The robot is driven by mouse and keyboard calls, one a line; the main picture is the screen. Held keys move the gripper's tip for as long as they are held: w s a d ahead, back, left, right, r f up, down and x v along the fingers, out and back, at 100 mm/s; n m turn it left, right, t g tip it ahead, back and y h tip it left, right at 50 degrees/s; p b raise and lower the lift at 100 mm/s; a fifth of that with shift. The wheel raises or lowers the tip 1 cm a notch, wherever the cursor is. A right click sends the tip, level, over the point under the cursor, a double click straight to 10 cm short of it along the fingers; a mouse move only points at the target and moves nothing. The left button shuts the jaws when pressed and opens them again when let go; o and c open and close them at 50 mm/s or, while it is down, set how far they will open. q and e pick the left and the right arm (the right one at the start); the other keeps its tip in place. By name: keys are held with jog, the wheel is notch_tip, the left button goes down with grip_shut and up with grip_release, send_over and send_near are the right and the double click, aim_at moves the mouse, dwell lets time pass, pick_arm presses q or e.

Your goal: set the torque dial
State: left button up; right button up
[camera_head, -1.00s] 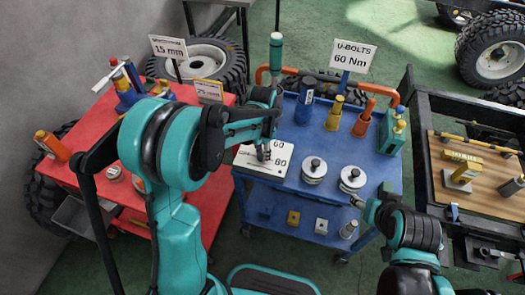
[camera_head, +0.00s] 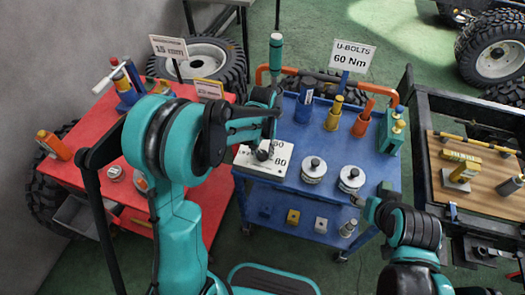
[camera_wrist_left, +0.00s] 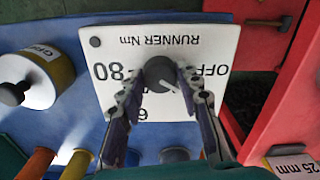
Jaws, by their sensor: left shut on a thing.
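The torque dial is a dark round knob (camera_wrist_left: 159,72) on a white plate (camera_head: 281,163) labelled "RUNNER Nm", lying on the blue cart. In the left wrist view the plate is upside down, with "80" at left, "OFF" at right and another number partly hidden below. A pale pointer line on the knob slants toward lower right there. My left gripper (camera_wrist_left: 155,92) is shut on the knob, one finger on each side. A sign (camera_head: 351,56) behind reads "U-BOLTS 60 Nm". My right gripper (camera_head: 358,198) hangs by the cart's right front; its jaws are unclear.
A red cart (camera_head: 80,165) stands at left. A black-framed bench (camera_head: 432,190) stands at right.

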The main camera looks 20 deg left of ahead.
aim_at(262, 154)
pick_arm(q)
jog(key=n, duration=0.6)
jog(key=shift+n, duration=0.3)
dwell(0.4)
jog(key=o, duration=1.2)
jog(key=shift+c, duration=0.2)
jog(key=shift+r, duration=0.1)
notch_tip(262, 154, up, 12)
jog(key=shift+s, duration=0.1)
